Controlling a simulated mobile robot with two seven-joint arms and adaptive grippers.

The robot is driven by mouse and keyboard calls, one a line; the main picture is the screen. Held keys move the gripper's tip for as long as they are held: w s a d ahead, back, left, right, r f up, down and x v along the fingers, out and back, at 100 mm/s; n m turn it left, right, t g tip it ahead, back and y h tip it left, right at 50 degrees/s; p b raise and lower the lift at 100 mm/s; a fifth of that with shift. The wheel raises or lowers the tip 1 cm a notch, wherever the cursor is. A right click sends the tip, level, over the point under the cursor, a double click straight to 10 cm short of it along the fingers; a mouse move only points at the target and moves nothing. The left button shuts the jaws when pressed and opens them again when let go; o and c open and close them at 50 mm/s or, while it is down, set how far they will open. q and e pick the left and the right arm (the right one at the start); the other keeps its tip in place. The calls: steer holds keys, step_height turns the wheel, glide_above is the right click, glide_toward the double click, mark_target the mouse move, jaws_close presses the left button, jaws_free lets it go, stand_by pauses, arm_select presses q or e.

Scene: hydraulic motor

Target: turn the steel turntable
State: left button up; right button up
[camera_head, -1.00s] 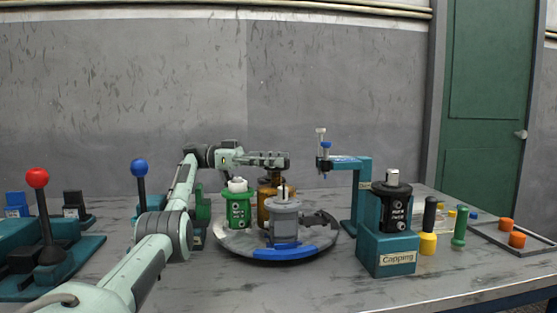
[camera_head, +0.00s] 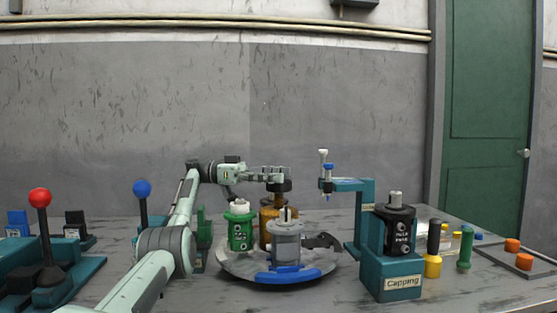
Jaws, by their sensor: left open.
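The round steel turntable (camera_head: 238,268) sits in the middle of the workbench, with a blue segment (camera_head: 288,275) on its near rim. On it stand a green housing (camera_head: 240,230), a grey housing (camera_head: 287,245) with an upright shaft, and an amber one (camera_head: 266,215) behind, partly hidden. A dark claw-like part (camera_head: 322,241) shows at its right side. My left gripper (camera_head: 280,177) is open and above the back of the turntable, over the amber housing's dark top. Whether it touches that top I cannot tell. My right gripper is out of view.
The teal capping station (camera_head: 390,278) holds a black motor (camera_head: 397,230) on the right, beside a teal press arm (camera_head: 362,215). Red-knob (camera_head: 40,198) and blue-knob (camera_head: 142,188) levers stand left.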

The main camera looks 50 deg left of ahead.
arm_select(q)
step_height(320, 180, up, 8)
steer(key=shift+r, duration=0.1)
stand_by(0.8)
